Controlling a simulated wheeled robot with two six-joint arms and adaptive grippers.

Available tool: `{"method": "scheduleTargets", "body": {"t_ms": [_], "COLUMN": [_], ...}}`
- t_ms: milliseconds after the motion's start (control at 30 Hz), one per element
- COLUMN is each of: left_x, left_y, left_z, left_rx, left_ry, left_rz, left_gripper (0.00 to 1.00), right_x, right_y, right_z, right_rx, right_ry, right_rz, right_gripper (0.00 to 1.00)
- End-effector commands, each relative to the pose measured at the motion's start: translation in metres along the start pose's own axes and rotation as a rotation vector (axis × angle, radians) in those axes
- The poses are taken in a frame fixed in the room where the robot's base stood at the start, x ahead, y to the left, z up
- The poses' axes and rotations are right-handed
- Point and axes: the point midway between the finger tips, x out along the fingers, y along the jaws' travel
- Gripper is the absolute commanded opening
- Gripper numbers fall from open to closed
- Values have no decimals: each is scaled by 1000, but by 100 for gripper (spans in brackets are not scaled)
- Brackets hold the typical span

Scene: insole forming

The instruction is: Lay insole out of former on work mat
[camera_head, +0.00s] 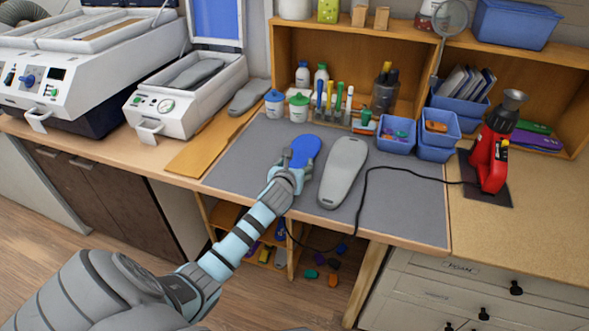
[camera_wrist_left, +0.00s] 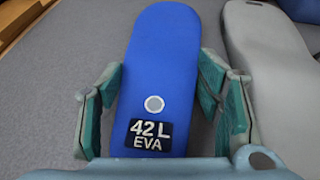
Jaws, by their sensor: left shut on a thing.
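The blue insole (camera_head: 307,149) shows over the grey work mat (camera_head: 235,158), left of a grey foot form (camera_head: 343,168). In the left wrist view the insole (camera_wrist_left: 162,65) has a label reading "42 L EVA" and a small pale disc. My left gripper (camera_head: 287,163) is shut on its near end, one finger along each side; the gripper also shows in the left wrist view (camera_wrist_left: 160,100). I cannot tell whether the insole touches the mat. The former (camera_head: 190,108) stands open at the back left with a grey form inside. My right gripper is out of view.
Another grey form (camera_head: 249,97) lies beyond the mat's back left corner. Blue and green pots (camera_head: 299,107), a tool rack and blue bins (camera_head: 397,136) line the back. A black cable crosses the mat's right part to a red machine (camera_head: 489,155). The mat's front left is clear.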

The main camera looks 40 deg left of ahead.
Motion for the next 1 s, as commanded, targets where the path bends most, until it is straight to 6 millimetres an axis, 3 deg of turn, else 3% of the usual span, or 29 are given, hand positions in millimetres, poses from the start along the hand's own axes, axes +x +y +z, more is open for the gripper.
{"method": "scheduleTargets", "body": {"t_ms": [667,700,800,1000], "left_x": [4,4,4,4], "left_y": [0,0,0,0], "left_z": [-10,-10,-11,-12], "left_rx": [0,0,1,1], "left_ry": [2,3,5,6], "left_rz": [1,1,1,1], "left_gripper": [41,66,81,81], "right_x": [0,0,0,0], "right_y": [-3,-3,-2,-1], "right_z": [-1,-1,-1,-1], "right_rx": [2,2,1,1], "right_ry": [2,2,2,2], "right_rz": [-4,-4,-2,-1], "right_gripper": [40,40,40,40]}}
